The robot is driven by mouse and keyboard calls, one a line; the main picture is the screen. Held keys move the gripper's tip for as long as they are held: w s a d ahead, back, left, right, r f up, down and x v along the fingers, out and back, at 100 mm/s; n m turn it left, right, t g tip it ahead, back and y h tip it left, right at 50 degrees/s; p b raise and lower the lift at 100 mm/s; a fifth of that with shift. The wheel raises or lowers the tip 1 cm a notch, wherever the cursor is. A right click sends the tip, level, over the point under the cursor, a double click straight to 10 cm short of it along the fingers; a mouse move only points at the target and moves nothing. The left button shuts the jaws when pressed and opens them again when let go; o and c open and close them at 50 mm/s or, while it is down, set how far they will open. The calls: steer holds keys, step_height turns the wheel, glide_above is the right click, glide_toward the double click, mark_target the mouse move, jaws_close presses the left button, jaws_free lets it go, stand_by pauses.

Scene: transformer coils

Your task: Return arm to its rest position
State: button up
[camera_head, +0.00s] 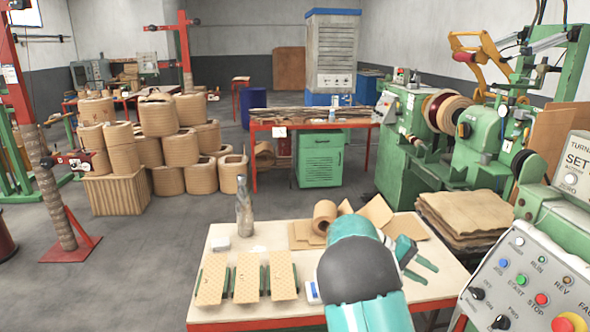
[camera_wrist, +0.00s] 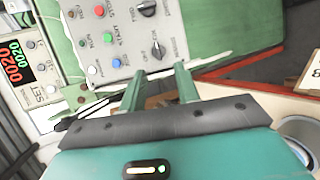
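My teal arm with a dark grey joint reaches over the right part of the work table (camera_head: 215,310) in the head view. My gripper (camera_head: 425,262) is at the table's right side, with its two green fingers spread apart. In the wrist view, the fingers of my gripper (camera_wrist: 163,75) stand apart with nothing held between them. A control panel (camera_wrist: 120,35) with knobs and buttons is beyond the fingertips. I cannot tell the exact distance between them.
Coil plates (camera_head: 247,278), a bottle (camera_head: 244,212) and a cardboard roll (camera_head: 324,215) are on the table. A control console (camera_head: 530,285) stands close at right, by a stack of brown sheets (camera_head: 465,215). Coils (camera_head: 170,145) are piled at left. Grey floor (camera_head: 130,265) is free left of the table.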

steer(key=s+a+r+n+t+y, duration=0.1)
steer(key=s+a+r+t+y, duration=0.2)
steer(key=s+a, duration=0.4)
steer(key=s+a+r+n+t+y, duration=0.1)
steer(key=s+a+r+t+y, duration=0.3)
steer(key=s+a, duration=0.4)
steer(key=s+a+r+t+y, duration=0.3)
steer(key=s+a+y, duration=0.2)
steer(key=s, duration=0.8)
steer(key=a, duration=0.2)
steer(key=shift+s+a+r+n, duration=0.15)
steer(key=shift+a+n, duration=0.25)
